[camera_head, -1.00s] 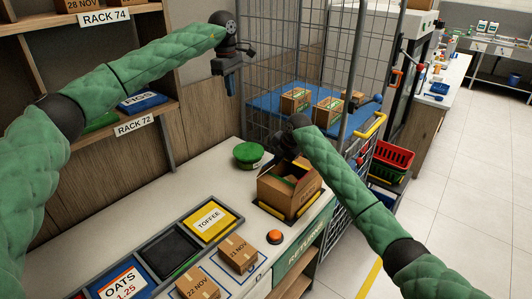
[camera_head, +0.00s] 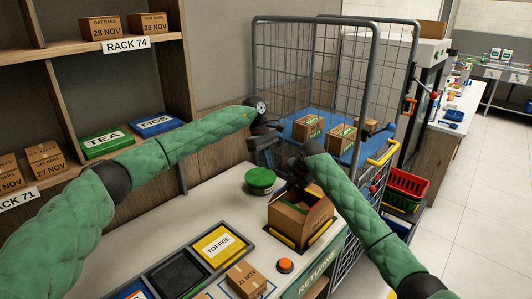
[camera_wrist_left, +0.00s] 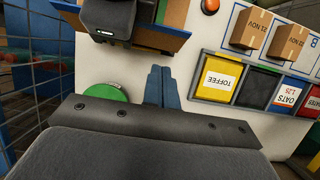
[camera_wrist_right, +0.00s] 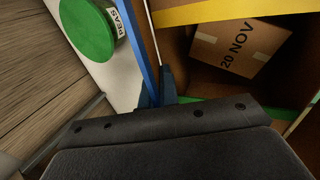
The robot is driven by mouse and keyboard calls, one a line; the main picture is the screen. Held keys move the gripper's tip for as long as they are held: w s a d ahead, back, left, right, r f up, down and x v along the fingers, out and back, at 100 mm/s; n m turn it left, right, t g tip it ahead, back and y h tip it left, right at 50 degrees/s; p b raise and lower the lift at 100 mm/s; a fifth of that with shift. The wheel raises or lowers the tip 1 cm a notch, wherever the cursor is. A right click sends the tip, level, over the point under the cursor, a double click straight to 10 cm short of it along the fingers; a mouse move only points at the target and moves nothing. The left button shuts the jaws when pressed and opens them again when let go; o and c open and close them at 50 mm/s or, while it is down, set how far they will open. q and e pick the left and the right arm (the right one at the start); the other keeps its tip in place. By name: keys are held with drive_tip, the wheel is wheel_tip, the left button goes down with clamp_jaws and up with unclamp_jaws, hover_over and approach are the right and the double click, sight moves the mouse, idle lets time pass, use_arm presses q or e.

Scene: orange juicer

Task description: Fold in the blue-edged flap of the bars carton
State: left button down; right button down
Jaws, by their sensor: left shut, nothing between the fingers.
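The open brown bars carton (camera_head: 300,224) stands on the counter's far right, with yellow-edged flaps and a small box marked 20 NOV (camera_wrist_right: 238,47) inside. Its blue-edged flap (camera_wrist_right: 147,40) rises at the carton's side in the right wrist view, seen nearly edge-on; the left wrist view also shows the blue edge. My right gripper (camera_wrist_right: 158,90) is right at this flap, its fingertips overlapping the blue edge. Whether it grips the flap or only touches it is unclear. My left gripper (camera_wrist_left: 163,88) is shut and empty, above the counter near the green PEAS tub (camera_head: 260,181).
A TOFFEE tray (camera_head: 217,245) and a 21 NOV box (camera_head: 246,279) stand at the counter's front, near an orange button (camera_head: 285,266). A wire cage trolley (camera_head: 315,85) stands behind the carton. The counter left of the tub is clear.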

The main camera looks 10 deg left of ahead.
sight(283, 188)
use_arm(q)
drive_tip(key=d+f, duration=0.1)
drive_tip(key=s+d+f, duration=0.1)
drive_tip(key=f, duration=0.1)
drive_tip(key=s+d+f, duration=0.1)
drive_tip(key=shift+s+f, duration=0.15)
drive_tip(key=shift+f, duration=0.2)
drive_tip(key=shift+s+d+f, duration=0.2)
drive_tip(key=shift+s+d, duration=0.1)
drive_tip(key=shift+d, duration=0.2)
drive_tip(key=shift+s+d+f, duration=0.2)
drive_tip(key=shift+s+d, duration=0.1)
drive_tip(key=shift+d, duration=0.1)
drive_tip(key=shift+s+d+f, duration=0.15)
drive_tip(key=shift+s, duration=0.1)
use_arm(e)
drive_tip(key=shift+s+a, duration=0.1)
drive_tip(key=shift+a, duration=0.05)
drive_tip(key=c, duration=1.9)
unclamp_jaws()
use_arm(q)
drive_tip(key=shift+w+d+f, duration=0.1)
drive_tip(key=shift+w+d, duration=0.05)
use_arm(e)
drive_tip(key=shift+o, duration=1.3)
drive_tip(key=shift+r, duration=0.15)
